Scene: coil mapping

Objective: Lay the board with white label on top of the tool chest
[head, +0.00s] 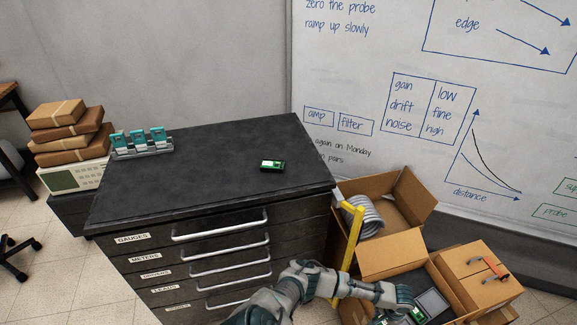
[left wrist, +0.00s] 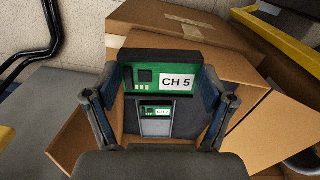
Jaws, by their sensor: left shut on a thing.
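A green board with a white "CH 5" label (left wrist: 162,78) is between the fingers of my left gripper (left wrist: 160,97), which is shut on it in the left wrist view. In the head view my left gripper (head: 402,303) is at the open cardboard box at the lower right, partly cut off. The black tool chest (head: 215,180) stands at the centre with a mostly bare top. A small green board (head: 272,165) lies on that top, right of its middle. My right gripper is out of view.
A rack of teal devices (head: 140,148) stands on the chest's back left corner. A yellow post (head: 353,240) rises between chest and boxes. Another open box (head: 405,200) holds a grey coil. Below the held board, a grey panel with a smaller green board (left wrist: 155,113) shows.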

